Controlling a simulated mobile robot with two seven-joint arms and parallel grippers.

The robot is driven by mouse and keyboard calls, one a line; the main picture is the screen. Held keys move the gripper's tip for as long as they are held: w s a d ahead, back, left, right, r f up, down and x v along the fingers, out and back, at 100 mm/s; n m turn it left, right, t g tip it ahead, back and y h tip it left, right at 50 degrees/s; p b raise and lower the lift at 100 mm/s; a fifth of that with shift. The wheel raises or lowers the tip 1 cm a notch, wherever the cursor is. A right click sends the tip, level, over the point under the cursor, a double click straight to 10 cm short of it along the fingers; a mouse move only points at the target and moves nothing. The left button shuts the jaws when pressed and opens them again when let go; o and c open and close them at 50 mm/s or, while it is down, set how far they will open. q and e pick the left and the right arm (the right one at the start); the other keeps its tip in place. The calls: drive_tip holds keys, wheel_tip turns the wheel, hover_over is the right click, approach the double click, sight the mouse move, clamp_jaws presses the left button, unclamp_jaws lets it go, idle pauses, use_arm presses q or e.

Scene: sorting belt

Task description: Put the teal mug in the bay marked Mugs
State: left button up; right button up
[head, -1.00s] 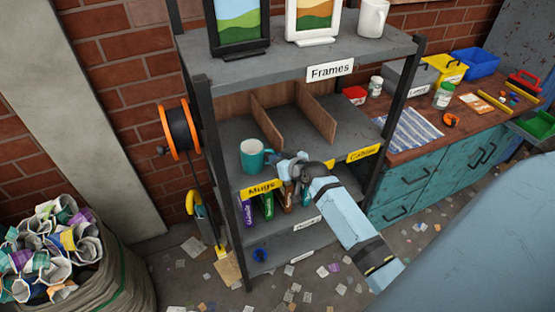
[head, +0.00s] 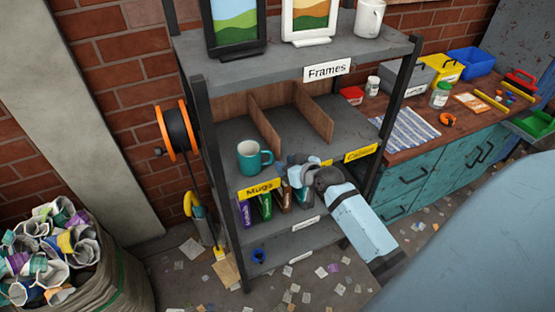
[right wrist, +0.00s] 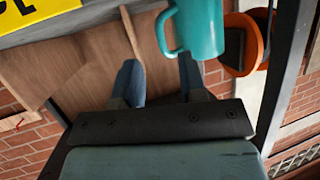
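The teal mug (head: 250,158) stands upright on the middle shelf (head: 236,133), in the left bay above the yellow Mugs label (head: 259,190). Its handle points right, and it sits near the shelf's front edge. My right gripper (head: 298,166) is just right of the mug at the front edge, apart from it. In the right wrist view, the gripper's two fingers (right wrist: 160,80) are spread with nothing between them. The teal mug (right wrist: 205,28) shows there beyond the fingers at the top. My left gripper is not in view.
Wooden dividers (head: 314,113) split the shelf; the bays to the right look empty. Above is the Frames shelf (head: 352,52) with two pictures and a white mug (head: 369,18). An orange reel (head: 178,131) hangs left; a workbench (head: 410,140) stands right.

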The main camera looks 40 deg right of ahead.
drive_tip(key=v, duration=0.6)
drive_tip(key=s+a+f+n+g+y, duration=0.1)
drive_tip(key=s+a+f, duration=0.6)
drive_tip(key=a, duration=0.3)
drive_tip(key=s+a+f+n+g+y, duration=0.1)
drive_tip(key=s+a+f+n, duration=0.1)
drive_tip(key=s+a+f, duration=0.5)
drive_tip(key=s+a, duration=0.1)
drive_tip(key=a, duration=0.3)
drive_tip(key=shift+s+a+g+y, duration=0.25)
drive_tip(key=shift+s+g+y, duration=0.05)
drive_tip(key=shift+f, duration=0.1)
